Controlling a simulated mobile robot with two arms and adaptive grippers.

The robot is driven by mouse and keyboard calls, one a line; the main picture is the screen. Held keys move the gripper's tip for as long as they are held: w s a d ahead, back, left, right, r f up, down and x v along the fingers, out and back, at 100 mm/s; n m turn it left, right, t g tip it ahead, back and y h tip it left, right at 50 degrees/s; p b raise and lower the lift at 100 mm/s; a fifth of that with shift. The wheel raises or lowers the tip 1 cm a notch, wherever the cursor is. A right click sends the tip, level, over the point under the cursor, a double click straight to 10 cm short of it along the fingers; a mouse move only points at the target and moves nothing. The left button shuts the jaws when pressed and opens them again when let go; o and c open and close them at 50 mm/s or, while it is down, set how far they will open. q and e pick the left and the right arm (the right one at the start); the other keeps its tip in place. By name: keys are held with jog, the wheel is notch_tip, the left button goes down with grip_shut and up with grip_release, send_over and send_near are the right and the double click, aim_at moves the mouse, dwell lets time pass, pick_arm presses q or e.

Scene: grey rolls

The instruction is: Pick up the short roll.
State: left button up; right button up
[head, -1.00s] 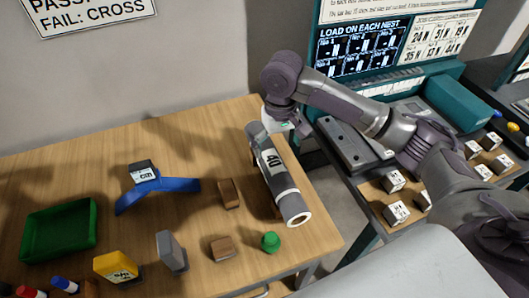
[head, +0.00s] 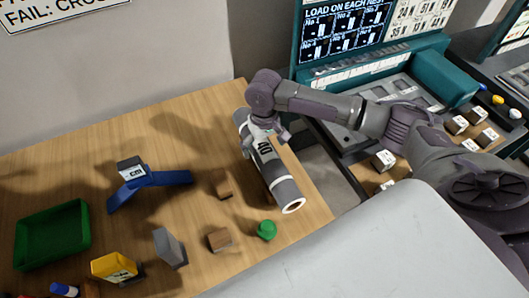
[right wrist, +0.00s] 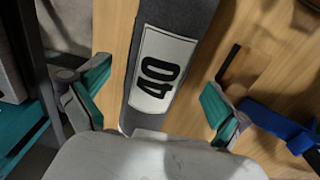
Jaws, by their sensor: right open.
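A grey roll (head: 275,177) with pale bands and a white label reading 40 lies near the table's right edge in the head view. It is the only grey roll I see, so I cannot compare its length with another. My right gripper (head: 264,137) is over the far part of the roll. In the right wrist view the roll (right wrist: 185,25) runs between the spread teal-tipped fingers of this gripper (right wrist: 152,103), with a gap on each side. It is open and not gripping. My left gripper is not in view.
Left of the roll on the table stand a small brown block (head: 222,188), another brown block (head: 219,240), a green knob (head: 266,230), a grey wedge (head: 170,248), a blue angled piece (head: 150,185), a yellow block (head: 113,266) and a green tray (head: 52,236). A teal-framed station (head: 445,78) stands right.

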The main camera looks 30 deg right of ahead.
aim_at(265, 147)
jog(key=shift+d+f, duration=0.15)
jog(key=shift+f, duration=1.6)
jog(key=c, duration=1.3)
jog(key=shift+r, duration=0.1)
jog(key=shift+c, duration=0.7)
